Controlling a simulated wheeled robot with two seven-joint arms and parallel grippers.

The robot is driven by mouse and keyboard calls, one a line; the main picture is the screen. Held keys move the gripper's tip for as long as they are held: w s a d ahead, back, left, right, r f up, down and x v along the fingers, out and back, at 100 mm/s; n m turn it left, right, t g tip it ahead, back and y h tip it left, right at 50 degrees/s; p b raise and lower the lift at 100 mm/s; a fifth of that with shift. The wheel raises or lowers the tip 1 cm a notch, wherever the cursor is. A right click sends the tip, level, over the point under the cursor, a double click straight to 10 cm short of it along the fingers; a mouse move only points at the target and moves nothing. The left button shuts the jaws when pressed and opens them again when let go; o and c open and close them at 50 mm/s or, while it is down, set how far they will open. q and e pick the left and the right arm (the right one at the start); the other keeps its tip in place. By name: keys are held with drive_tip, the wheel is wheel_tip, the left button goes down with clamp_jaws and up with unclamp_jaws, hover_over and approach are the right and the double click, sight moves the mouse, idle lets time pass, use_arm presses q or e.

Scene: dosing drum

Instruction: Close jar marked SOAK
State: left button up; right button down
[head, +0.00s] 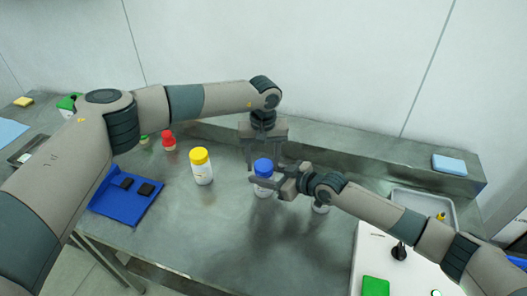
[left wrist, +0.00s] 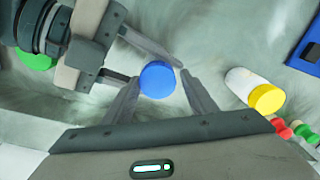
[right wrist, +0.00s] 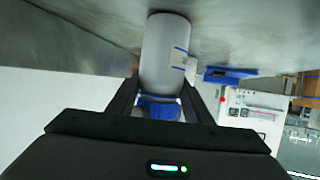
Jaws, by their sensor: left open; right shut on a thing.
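A white jar with a blue lid (head: 263,167) stands upright near the middle of the bench. My right gripper (head: 268,186) is shut on the jar's body from the right. In the right wrist view the white jar body (right wrist: 165,50) sits between its fingers. My left gripper (head: 263,160) points down from above and is open, with one finger on each side of the blue lid; the lid also shows between them in the left wrist view (left wrist: 158,79). Whether the fingers touch the lid, I cannot tell. No SOAK marking is readable; the label is too small.
A yellow-lidded jar (head: 201,168) stands to the left. A green-lidded jar (left wrist: 35,58) is partly hidden by my right gripper. Small red-capped (head: 168,140) and green-capped containers stand back left, near a blue tray (head: 110,208). A ledge (head: 350,150) runs behind.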

use_arm(q)
drive_tip(key=shift+d+r+n, duration=0.1)
drive_tip(key=shift+d+n, duration=0.1)
drive_tip(key=shift+n, duration=0.1)
drive_tip(key=shift+d+r+n, duration=0.1)
drive_tip(key=shift+r+n, duration=0.1)
drive_tip(key=shift+n, duration=0.7)
drive_tip(key=n, duration=0.2)
drive_tip(key=r+n, duration=0.1)
drive_tip(key=n, duration=0.1)
drive_tip(key=shift+r, duration=0.15)
drive_tip(key=n, duration=0.2)
drive_tip(key=r+n, duration=0.1)
drive_tip(key=n, duration=0.1)
drive_tip(key=shift+w+n, duration=0.1)
drive_tip(key=shift+n, duration=0.2)
drive_tip(key=n, duration=0.2)
drive_tip(key=r+n, duration=0.1)
drive_tip(key=n, duration=0.3)
drive_tip(key=r+n, duration=0.1)
drive_tip(key=n, duration=0.4)
drive_tip(key=shift+r+n, duration=0.3)
drive_tip(key=n, duration=0.2)
drive_tip(key=r+n, duration=0.1)
drive_tip(key=n, duration=0.3)
drive_tip(key=r+n, duration=0.1)
drive_tip(key=n, duration=0.1)
drive_tip(key=shift+n, duration=0.4)
